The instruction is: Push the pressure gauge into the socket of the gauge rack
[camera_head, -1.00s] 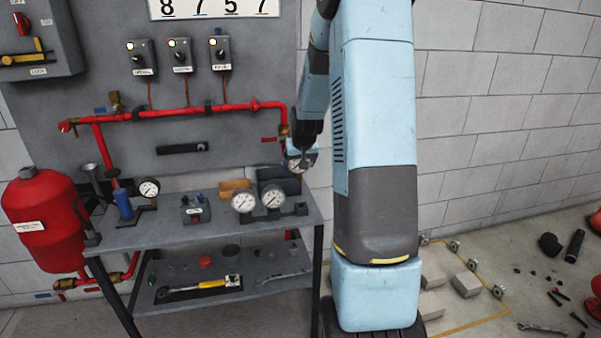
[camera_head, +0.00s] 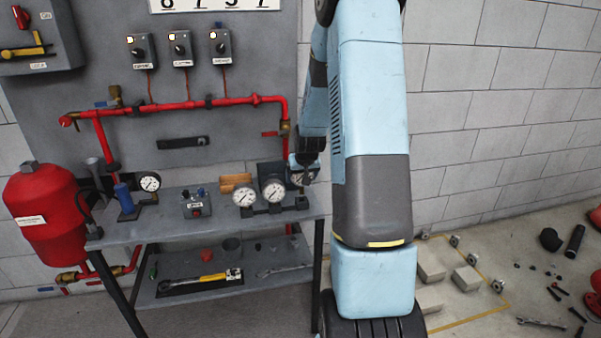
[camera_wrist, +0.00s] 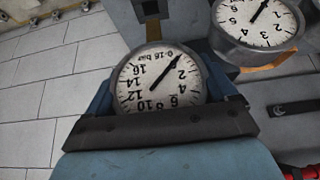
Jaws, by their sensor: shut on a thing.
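My gripper (camera_head: 303,168) is shut on a round white-faced pressure gauge (camera_head: 302,178). In the wrist view the held gauge (camera_wrist: 160,82) sits between the fingers, its "0-16 bar" dial upside down. The gauge rack (camera_head: 261,210) is a low dark bar at the right end of the table. Two gauges (camera_head: 244,195) (camera_head: 273,190) stand upright in it. The rack's right end block (camera_head: 301,202) carries no gauge and lies just below the held one. The wrist view shows a grey block (camera_wrist: 150,12) with a brass-coloured fitting past the held gauge. Contact with the socket cannot be told.
A neighbouring gauge (camera_wrist: 258,20) is close beside the held one in the wrist view. A wooden block (camera_head: 235,182) lies behind the rack. A switch box (camera_head: 195,203) and another gauge on a stand (camera_head: 149,182) are further left. A red pipe (camera_head: 283,120) descends behind my gripper.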

